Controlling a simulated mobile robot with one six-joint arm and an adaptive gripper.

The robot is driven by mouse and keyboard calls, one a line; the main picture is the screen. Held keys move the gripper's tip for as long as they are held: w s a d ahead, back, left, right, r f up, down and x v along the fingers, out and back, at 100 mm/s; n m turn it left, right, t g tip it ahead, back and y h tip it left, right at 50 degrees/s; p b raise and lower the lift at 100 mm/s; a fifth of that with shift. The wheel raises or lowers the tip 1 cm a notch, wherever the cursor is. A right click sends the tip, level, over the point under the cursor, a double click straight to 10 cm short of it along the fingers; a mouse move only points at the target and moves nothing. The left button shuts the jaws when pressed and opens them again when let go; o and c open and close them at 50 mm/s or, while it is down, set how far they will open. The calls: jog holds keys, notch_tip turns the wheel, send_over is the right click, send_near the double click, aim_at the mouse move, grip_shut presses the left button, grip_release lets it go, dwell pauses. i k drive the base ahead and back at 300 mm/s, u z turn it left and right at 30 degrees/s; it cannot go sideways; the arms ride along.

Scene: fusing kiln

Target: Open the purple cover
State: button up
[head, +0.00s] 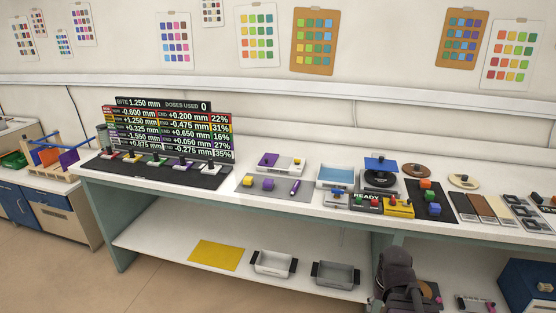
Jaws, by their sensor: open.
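A flat purple cover (268,159) lies level on the left part of a small white unit (289,169) on the bench, left of centre in the head view. It looks shut, with what lies under it hidden. A small yellow knob shows at the unit's right side. My gripper (402,294) is low at the bottom edge, right of centre, in front of the bench and well away from the cover. It is dark, small and partly cut off. It looks open, and I see nothing held in it.
A grey mat (272,195) in front of the unit bears a yellow block (249,182), a purple block (268,184) and a purple marker (294,187). A blue-lined tray (335,177) stands to the right. A black display board (170,130) stands left. Trays sit on the lower shelf.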

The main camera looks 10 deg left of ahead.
aim_at(269, 157)
jog(key=u, duration=0.15)
jog(key=i, duration=0.95)
jog(key=z, duration=0.1)
